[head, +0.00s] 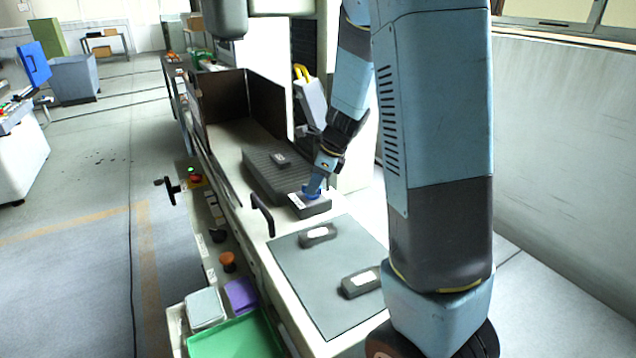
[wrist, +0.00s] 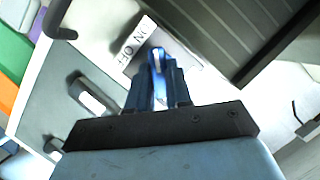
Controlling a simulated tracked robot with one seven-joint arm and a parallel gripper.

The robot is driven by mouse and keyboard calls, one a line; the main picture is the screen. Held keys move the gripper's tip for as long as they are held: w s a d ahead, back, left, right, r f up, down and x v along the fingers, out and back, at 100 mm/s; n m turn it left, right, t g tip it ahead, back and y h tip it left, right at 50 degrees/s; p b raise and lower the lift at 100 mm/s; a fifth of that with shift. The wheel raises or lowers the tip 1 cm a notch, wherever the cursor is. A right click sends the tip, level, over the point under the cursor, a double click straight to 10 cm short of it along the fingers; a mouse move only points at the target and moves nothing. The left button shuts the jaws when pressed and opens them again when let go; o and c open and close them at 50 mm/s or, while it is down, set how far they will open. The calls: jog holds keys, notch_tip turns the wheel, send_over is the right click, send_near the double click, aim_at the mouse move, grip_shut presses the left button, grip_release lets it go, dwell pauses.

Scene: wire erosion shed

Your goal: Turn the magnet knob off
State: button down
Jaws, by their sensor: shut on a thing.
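The magnet knob (wrist: 157,60) is blue with a pale pointer bar, on a dark grey block (head: 318,210) with a white ON/OFF label (head: 296,200). My gripper (head: 312,188) reaches down to the knob from above. In the wrist view its two blue fingers (wrist: 157,84) are shut on the knob, one on each side. The fingers hide part of the knob, so its exact angle is hard to tell.
A ribbed dark plate (head: 262,176) adjoins the knob block, with a small labelled block (head: 281,159) on it. A grey mat (head: 325,285) holds two dark labelled blocks (head: 318,235) (head: 361,282). A black handle (head: 262,214) stands at the bench edge near the knob.

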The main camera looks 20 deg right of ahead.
jog(key=n, duration=0.2)
jog(key=n+g, duration=0.1)
jog(key=n, duration=0.1)
jog(key=shift+w+d+r+y, duration=0.1)
jog(key=shift+w+r+y, duration=0.05)
jog(key=shift+w+y, duration=0.2)
jog(key=n+g, duration=0.1)
jog(key=n, duration=0.1)
jog(key=n+g, duration=0.1)
jog(key=n, duration=0.1)
jog(key=shift+w+n, duration=0.2)
jog(key=shift+n, duration=0.1)
jog(key=n+g, duration=0.1)
jog(key=n, duration=0.1)
jog(key=n+h, duration=0.1)
jog(key=n, duration=0.1)
jog(key=shift+w+a+n+g, duration=0.1)
jog(key=shift+a+n+g, duration=0.1)
jog(key=shift+n+g, duration=0.15)
jog(key=shift+n+g+h, duration=0.45)
jog(key=shift+n+g, duration=0.1)
jog(key=shift+n, duration=1.2)
jog(key=shift+a, duration=0.1)
jog(key=c, duration=1)
grip_release()
jog(key=shift+c, duration=0.2)
jog(key=v, duration=1.3)
jog(key=shift+w+r, duration=0.2)
